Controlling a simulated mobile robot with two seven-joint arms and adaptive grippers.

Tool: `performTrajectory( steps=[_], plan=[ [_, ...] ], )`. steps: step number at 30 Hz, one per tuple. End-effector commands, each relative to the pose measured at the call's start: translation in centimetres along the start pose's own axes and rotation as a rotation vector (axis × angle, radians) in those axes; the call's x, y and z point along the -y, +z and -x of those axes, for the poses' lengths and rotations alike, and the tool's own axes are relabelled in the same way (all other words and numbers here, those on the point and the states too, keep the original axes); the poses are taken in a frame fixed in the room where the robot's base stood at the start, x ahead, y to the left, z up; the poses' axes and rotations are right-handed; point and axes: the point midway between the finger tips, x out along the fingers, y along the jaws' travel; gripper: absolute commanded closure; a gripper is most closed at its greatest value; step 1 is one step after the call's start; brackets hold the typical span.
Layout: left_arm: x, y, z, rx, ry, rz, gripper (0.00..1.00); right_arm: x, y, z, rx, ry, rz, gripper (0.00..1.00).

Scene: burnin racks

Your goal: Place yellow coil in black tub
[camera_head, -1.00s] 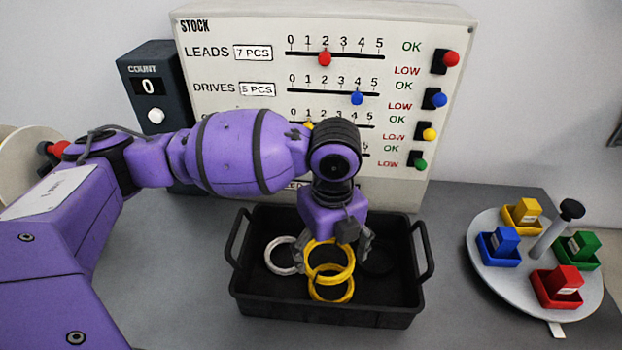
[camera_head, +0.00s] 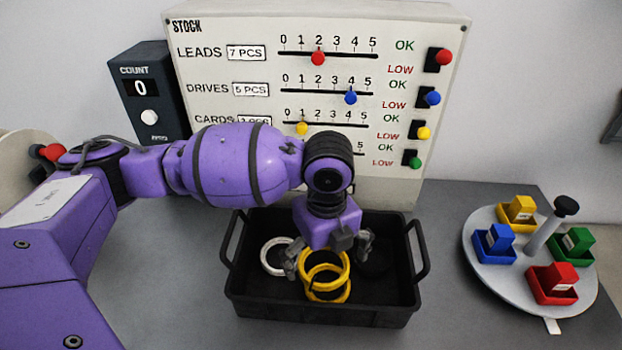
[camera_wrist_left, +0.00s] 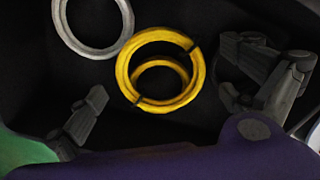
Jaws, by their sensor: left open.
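Two yellow coils lie overlapping inside the black tub (camera_head: 262,306), below my left gripper. The upper yellow coil (camera_head: 325,257) rests partly over the lower yellow coil (camera_head: 340,297). In the left wrist view the yellow coil (camera_wrist_left: 126,82) shows between the two fingers, with the other ring seen through it. My left gripper (camera_head: 331,262) is over the tub with its fingers spread on both sides of the upper coil, holding nothing. My right gripper is not in view.
A white coil (camera_head: 266,258) and a dark coil (camera_wrist_left: 232,97) also lie in the tub. Behind it stand the stock panel (camera_head: 215,150) and a count box (camera_head: 165,85). A round tray (camera_head: 507,282) with coloured bins is at the right.

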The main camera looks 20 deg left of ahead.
Motion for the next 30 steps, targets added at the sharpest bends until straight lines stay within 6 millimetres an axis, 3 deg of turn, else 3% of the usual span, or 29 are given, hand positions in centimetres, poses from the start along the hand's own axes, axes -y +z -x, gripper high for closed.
performTrajectory(
  steps=[5,19,24,30],
  plan=[
    [0.1,0.1,1.2,0.004,-0.004,0.0,0.0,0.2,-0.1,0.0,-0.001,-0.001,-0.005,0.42],
    [0.2,0.1,10.6,0.004,-0.006,0.0,0.0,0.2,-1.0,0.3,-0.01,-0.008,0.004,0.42],
    [0.1,0.0,12.2,0.002,-0.002,0.001,0.0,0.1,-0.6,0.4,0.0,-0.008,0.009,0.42],
    [0.1,0.0,12.5,0.0,-0.001,0.0,0.0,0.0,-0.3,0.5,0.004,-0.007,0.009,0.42]
  ],
)
